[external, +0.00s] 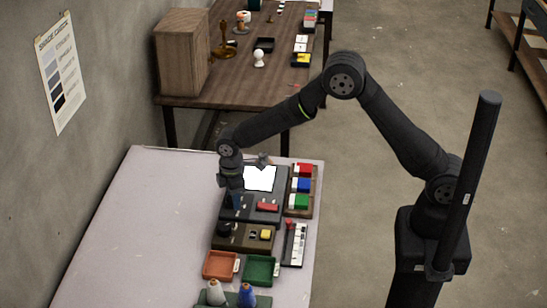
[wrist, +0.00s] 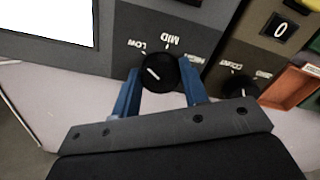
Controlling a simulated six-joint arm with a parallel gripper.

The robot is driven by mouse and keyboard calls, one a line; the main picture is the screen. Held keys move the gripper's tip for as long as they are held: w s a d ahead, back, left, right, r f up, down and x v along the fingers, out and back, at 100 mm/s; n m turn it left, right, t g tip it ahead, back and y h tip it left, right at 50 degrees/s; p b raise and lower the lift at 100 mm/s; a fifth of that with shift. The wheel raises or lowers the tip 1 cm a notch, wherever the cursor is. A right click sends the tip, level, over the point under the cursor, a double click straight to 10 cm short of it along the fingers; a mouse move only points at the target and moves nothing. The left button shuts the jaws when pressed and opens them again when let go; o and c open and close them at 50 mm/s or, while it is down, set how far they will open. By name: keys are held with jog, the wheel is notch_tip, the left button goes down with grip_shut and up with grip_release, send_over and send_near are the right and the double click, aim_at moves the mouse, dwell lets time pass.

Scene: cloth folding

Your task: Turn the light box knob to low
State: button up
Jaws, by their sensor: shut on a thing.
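The light box (external: 252,212) is a dark grey unit with a bright white panel (external: 260,178), which also shows in the wrist view (wrist: 52,18). Its black knob (wrist: 160,70) sits by the labels LOW, MID and HIGH. A short white mark on the knob slants toward its upper left, on the LOW side. My gripper (wrist: 160,88) has its two blue fingers on either side of the knob and is shut on it. In the external view, my gripper (external: 236,199) points down at the left part of the box and hides the knob.
A brown box with a second knob (external: 223,229) and a yellow button (external: 266,234) stands close in front. A rack of coloured blocks (external: 301,186) is to the right. The table's left side is clear.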

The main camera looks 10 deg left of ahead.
jog(key=shift+n, duration=0.5)
jog(key=o, duration=1)
jog(key=shift+r, duration=0.15)
notch_tip(320, 180, up, 17)
jog(key=shift+r, duration=0.1)
